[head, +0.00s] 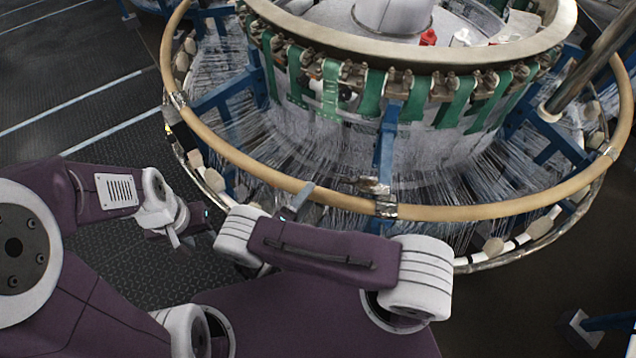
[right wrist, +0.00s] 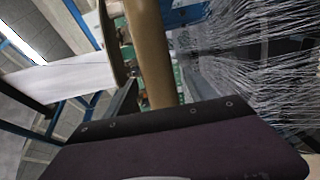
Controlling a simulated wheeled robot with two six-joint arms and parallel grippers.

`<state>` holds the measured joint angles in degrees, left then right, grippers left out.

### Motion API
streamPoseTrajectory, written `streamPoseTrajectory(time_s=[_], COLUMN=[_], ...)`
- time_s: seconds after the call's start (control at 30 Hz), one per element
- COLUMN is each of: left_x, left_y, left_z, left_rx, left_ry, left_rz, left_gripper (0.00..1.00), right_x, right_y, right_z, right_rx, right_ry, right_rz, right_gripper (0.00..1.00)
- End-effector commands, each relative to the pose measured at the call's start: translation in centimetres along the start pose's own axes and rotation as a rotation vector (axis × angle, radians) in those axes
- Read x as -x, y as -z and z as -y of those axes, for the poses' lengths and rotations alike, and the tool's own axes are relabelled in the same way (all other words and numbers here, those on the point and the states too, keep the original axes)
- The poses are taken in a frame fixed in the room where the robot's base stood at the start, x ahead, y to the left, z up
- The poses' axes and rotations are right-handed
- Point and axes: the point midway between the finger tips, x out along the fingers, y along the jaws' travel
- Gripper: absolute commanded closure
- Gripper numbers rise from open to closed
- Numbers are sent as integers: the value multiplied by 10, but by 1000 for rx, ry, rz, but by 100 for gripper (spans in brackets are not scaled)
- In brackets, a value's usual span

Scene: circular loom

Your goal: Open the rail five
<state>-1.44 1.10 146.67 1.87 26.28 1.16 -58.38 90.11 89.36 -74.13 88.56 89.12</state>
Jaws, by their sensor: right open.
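A tan ring rail (head: 260,172) runs around the circular loom, with metal joints such as the front one (head: 386,209). No number shows on it, so I cannot tell which section is rail five. My right gripper (head: 296,203) is open at the front-left stretch of the rail; a grey finger overlaps the rail's lower edge in the head view. In the right wrist view the tan rail (right wrist: 150,55) rises just beyond a dark finger (right wrist: 124,106); the other finger is not clear. My left gripper (head: 176,236) hangs over the dark floor, apart from the rail; its jaw gap is unclear.
Fine white threads (head: 315,150) fan out inside the rail, below green straps (head: 370,92) on the loom's upper ring. Blue brackets (head: 387,140) stand between. A metal post (head: 590,65) rises at the right. The dark patterned floor (head: 90,110) at the left is free.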

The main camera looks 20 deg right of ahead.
Motion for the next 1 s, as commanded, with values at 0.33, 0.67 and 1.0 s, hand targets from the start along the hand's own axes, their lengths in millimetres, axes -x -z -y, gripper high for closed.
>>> streamPoseTrajectory(time_s=[0.33, 0.67, 1.0], left_x=[20, 19, 20], left_y=[2, 2, 2], left_z=[0, 0, 0], left_rx=[0, 0, 0], left_ry=[0, 0, 0], left_rz=[0, 0, 0], left_gripper=[64, 64, 64], right_x=[-54, -56, -56], right_y=[-1, 0, 0], right_z=[-1, 0, 0], right_rx=[1, 0, 1], right_ry=[2, 2, 3], right_rz=[2, 1, 1], right_gripper=[35, 52, 100])
